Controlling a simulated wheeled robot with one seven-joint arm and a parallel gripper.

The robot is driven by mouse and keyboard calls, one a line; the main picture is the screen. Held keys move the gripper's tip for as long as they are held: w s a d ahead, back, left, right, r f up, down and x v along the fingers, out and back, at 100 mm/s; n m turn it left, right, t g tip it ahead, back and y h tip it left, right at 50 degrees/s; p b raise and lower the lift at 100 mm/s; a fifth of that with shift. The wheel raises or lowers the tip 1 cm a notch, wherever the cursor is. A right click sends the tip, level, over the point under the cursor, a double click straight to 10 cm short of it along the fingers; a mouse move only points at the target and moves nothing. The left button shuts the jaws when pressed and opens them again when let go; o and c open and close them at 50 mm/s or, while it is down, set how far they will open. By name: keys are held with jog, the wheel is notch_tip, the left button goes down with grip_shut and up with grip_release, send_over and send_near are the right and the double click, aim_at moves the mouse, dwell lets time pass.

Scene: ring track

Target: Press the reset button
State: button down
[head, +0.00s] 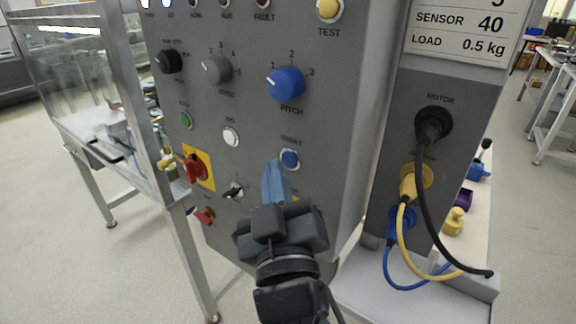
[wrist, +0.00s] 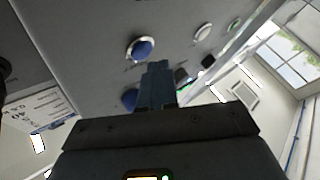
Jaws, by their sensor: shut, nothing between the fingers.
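The reset button (head: 290,159) is a round blue button in a pale ring, under the label RESET on the grey panel. It also shows in the wrist view (wrist: 140,48), just above and left of my fingertips. My gripper (head: 272,168) is shut and empty, its blue fingers pointing at the panel. In the head view the fingertips are just left of and slightly below the button. They do not cover the button's face. I cannot tell how wide the gap to the panel is. In the wrist view the shut fingers (wrist: 157,68) reach up toward the panel.
A blue PITCH knob (head: 286,84) is above the button and a white button (head: 231,137) is to its left. A red switch on a yellow plate (head: 197,168) and a small key switch (head: 233,190) are lower left. Plugged cables (head: 408,215) hang at right.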

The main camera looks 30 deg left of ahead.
jog(key=shift+s+a+b, duration=0.2)
jog(key=shift+s+b, duration=1.9)
jog(key=shift+s, duration=0.45)
jog(key=s+d+f+m+h, duration=0.25)
jog(key=d+f, duration=0.65)
jog(key=d, duration=0.5)
jog(key=s+d+f+m+h, duration=0.1)
jog(key=s+d+f+h, duration=0.15)
jog(key=d+f, duration=0.85)
jog(key=s+d+r+m+g+h, duration=0.1)
jog(key=s+d+m+h, duration=0.7)
jog(key=s+d, duration=0.9)
jog(key=s+m, duration=0.1)
jog(key=s, duration=0.3)
jog(key=shift+d+m+g, duration=0.2)
jog(key=shift+m+g, duration=0.15)
jog(key=shift+g, duration=0.05)
